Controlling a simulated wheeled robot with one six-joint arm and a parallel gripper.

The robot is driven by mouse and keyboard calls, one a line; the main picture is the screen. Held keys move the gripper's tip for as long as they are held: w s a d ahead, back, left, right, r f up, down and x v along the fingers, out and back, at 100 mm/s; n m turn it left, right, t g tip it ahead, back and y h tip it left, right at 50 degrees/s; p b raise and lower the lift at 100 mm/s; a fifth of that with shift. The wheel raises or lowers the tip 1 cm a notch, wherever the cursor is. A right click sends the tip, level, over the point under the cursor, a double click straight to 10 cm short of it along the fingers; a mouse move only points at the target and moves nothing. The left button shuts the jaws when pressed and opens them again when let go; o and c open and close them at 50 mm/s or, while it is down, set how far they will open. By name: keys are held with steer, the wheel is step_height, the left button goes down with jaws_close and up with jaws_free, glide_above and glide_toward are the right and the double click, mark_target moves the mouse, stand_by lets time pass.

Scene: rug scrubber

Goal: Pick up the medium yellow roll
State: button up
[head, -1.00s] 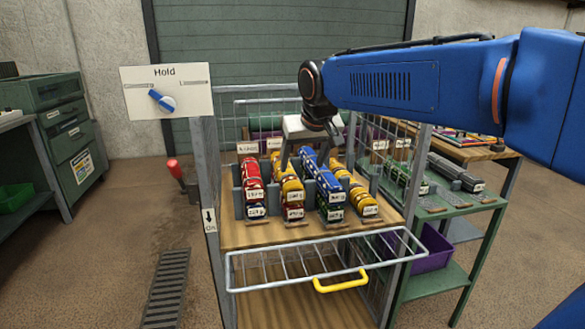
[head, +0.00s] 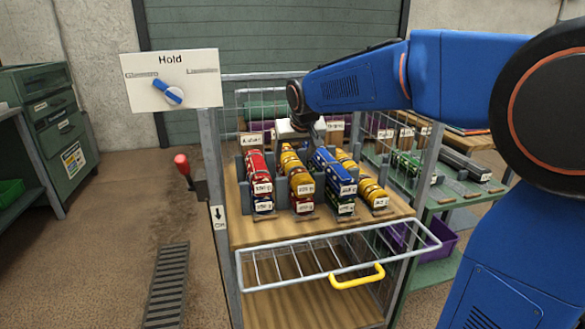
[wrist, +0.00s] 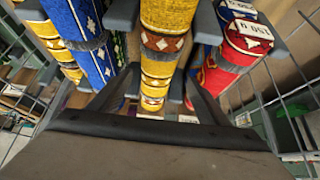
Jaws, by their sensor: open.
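Several patterned rolls stand in columns on the wooden shelf of a wire trolley in the head view. A yellow roll (head: 292,160) is in the second column from the left, above a dark red one. Another yellow roll (head: 371,191) is in the right column; which is medium I cannot tell. My gripper (head: 300,135) is open at the back of the columns, its fingers largely hidden. In the wrist view my gripper (wrist: 153,100) has one finger on each side of a yellow roll (wrist: 158,68); contact is unclear.
Red rolls (head: 256,165) and blue rolls (head: 333,172) flank that yellow column closely. Grey dividers separate the columns. Wire mesh (wrist: 285,95) is near my gripper. A wire rack with a yellow handle (head: 358,277) sticks out in front. A "Hold" dial panel (head: 195,70) stands left.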

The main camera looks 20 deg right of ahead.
mark_target(294, 160)
steer(key=shift+d+x, duration=0.15)
steer(key=shift+x, duration=1.6)
steer(key=shift+d+x, duration=0.1)
steer(key=shift+x, duration=1.65)
steer(key=shift+w+r, duration=0.1)
steer(key=shift+r, duration=0.05)
steer(key=shift+c, duration=0.6)
steer(key=c, duration=1.1)
steer(key=shift+c, duration=0.2)
steer(key=shift+r, duration=0.15)
